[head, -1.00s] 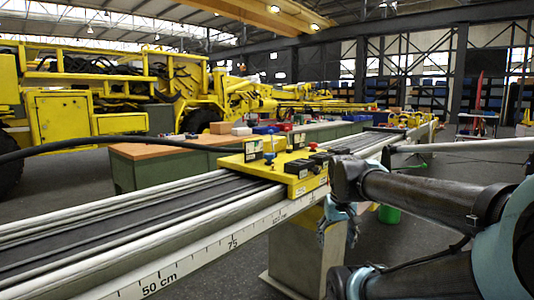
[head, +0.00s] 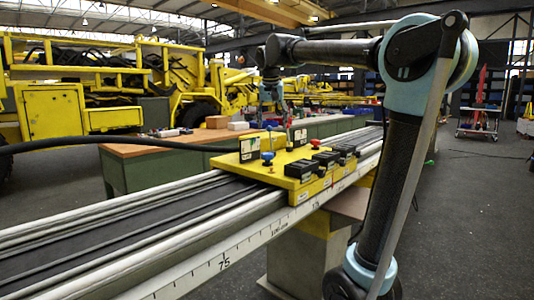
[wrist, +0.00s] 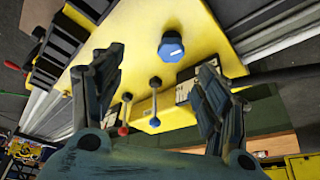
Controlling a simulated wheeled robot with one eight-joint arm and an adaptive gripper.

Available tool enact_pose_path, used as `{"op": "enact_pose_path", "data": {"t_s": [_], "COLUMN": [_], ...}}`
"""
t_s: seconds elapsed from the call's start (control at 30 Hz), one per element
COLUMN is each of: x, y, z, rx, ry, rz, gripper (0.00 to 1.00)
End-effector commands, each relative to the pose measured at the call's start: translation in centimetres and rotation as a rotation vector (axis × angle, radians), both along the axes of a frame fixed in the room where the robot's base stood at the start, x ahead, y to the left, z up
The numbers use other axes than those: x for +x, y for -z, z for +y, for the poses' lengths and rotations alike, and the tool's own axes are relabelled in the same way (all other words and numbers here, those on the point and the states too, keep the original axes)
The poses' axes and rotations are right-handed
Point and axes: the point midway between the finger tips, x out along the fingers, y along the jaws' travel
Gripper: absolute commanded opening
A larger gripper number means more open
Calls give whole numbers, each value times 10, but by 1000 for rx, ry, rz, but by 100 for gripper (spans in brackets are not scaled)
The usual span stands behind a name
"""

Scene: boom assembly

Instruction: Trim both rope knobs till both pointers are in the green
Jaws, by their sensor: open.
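A yellow plate (head: 285,172) sits across the long rail in the head view. A blue knob (head: 268,156) stands near its left end, with a small gauge card (head: 249,149) behind it. A second card (head: 299,137) stands farther back. My gripper (head: 274,108) hangs above the plate's far side. In the wrist view my gripper (wrist: 160,64) is open and empty, and a blue knob (wrist: 172,47) with a white line shows between the fingers, apart from them. Two thin stems with a red ball (wrist: 122,130) and a blue ball (wrist: 154,122) also show. The right finger partly hides a card; the pointers cannot be read.
Black blocks (head: 327,160) line the plate's right side. A black hose (head: 120,140) runs across from the left to the plate. A workbench (head: 150,151) with boxes stands behind the rail. Open floor (head: 470,220) lies to the right.

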Motion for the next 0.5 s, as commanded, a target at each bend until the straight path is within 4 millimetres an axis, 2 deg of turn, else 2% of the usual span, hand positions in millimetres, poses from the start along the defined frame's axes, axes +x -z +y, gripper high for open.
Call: {"op": "enact_pose_path", "data": {"t_s": [0.03,0.1,0.27,0.5], "x": [5,10,15,25], "y": [-6,-12,-14,13], "z": [11,20,30,31], "rx": [1,5,7,8], "ry": [-4,-3,-3,-3], "rz": [-4,-9,-13,-13], "gripper": [68,68,68,68]}}
